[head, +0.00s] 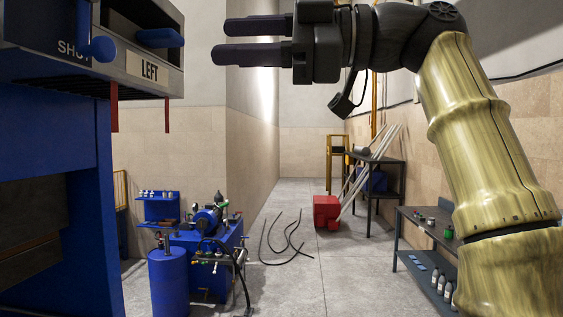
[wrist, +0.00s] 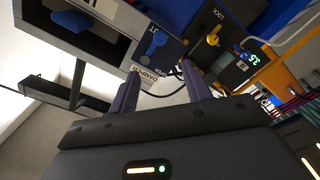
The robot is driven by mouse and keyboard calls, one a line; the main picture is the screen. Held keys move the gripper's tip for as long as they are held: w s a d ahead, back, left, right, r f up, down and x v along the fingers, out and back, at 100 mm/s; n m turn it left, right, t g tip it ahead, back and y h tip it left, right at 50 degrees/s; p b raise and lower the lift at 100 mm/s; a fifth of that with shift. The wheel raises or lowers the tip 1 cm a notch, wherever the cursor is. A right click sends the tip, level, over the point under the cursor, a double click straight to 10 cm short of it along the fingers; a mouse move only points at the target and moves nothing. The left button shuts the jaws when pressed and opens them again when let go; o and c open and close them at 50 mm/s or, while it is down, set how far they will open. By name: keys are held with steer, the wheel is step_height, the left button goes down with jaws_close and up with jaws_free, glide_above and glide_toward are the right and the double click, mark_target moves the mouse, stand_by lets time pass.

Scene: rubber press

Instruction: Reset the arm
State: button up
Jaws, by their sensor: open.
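My gripper (head: 228,40) is at the top middle of the head view, pointing left, with its two dark fingers apart and nothing between them. My gold arm (head: 470,130) comes up from the lower right and bends over to it. In the wrist view the two purple-grey fingers (wrist: 160,94) also stand apart and empty. The fingers are to the right of this panel, with a visible gap.
A blue pump unit (head: 205,260) and a blue cylinder (head: 169,283) stand on the floor right of the press. Black hoses (head: 285,240) lie on the floor. A red box (head: 326,211) and dark shelves (head: 430,255) stand to the right. The middle floor is mostly clear.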

steer(key=w+a+f+m+t+h, duration=0.2)
steer(key=w+f+m+t, duration=0.1)
steer(key=w+f+m, duration=0.3)
steer(key=w+a+f+m+t+h, duration=0.2)
steer(key=w+f+m, duration=0.3)
steer(key=w+f, duration=0.3)
steer(key=w+d+f+m+t+h, duration=0.1)
steer(key=w+d+f+m+h, duration=0.25)
steer(key=f, duration=0.55)
steer(key=w+d+f+m+t+h, duration=0.15)
steer(key=w+f+m, duration=0.25)
steer(key=f, duration=0.6)
steer(key=s+d+f+m+g+h, duration=0.1)
steer(key=s+d+f+m+h, duration=0.1)
steer(key=d+f, duration=0.35)
steer(key=s+d+f+m+h, duration=0.1)
steer(key=d+f+m+h, duration=0.15)
steer(key=f, duration=0.65)
steer(key=s+d+f+m+g+h, duration=0.1)
steer(key=s+d+f+h, duration=0.1)
steer(key=d+f, duration=0.4)
steer(key=s+d+f+m+g+h, duration=0.1)
steer(key=s+d+f, duration=0.3)
steer(key=s+f, duration=0.4)
steer(key=s+d+f+m+g+h, duration=0.1)
steer(key=s+d+f+m, duration=0.1)
steer(key=s+f, duration=0.5)
steer(key=shift+s+d+f, duration=0.4)
steer(key=shift+d+f, duration=0.2)
steer(key=shift+d, duration=0.3)
